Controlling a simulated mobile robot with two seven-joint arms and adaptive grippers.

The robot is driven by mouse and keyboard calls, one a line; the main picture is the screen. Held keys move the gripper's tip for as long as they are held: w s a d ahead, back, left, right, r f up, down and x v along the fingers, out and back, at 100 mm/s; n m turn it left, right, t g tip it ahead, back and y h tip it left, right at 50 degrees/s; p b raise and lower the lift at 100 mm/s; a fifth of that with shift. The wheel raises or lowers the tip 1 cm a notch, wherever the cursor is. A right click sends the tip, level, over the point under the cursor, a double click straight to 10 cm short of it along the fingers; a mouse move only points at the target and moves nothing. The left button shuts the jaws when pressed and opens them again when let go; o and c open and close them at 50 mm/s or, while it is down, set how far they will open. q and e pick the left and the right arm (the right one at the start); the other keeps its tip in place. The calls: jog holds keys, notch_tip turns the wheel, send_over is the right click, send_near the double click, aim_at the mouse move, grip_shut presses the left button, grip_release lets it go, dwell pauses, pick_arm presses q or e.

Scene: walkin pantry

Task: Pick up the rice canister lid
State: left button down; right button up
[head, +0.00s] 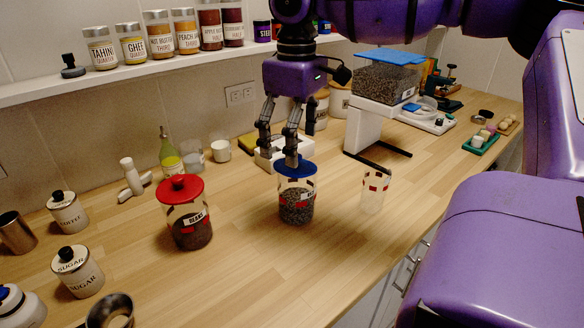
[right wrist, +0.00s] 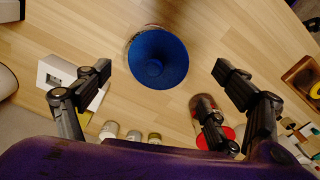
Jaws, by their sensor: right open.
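A clear canister (head: 297,205) with dark speckled contents stands on the wooden counter, its round blue lid (head: 296,168) on top. Its label is too small to read, so I cannot tell whether it is the rice one. My right gripper (head: 279,146) points down just above the blue lid. A second canister (head: 190,228) with a red lid (head: 180,189) stands to the left; the red lid also shows in the wrist view (right wrist: 216,138). My left gripper is not in view.
A clear jar (head: 374,190) stands right of the blue-lidded canister. Behind are a white stand (head: 361,130) holding a blue-topped bin (head: 386,80) and a small white box (head: 268,155). Sugar (head: 77,272) and other canisters stand at left. The counter's front middle is clear.

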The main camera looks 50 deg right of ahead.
jog(key=shift+w+d+f, duration=0.15)
jog(key=shift+f, duration=2.2)
jog(key=c, duration=1.4)
jog(key=shift+c, duration=0.5)
jog(key=shift+f, duration=0.1)
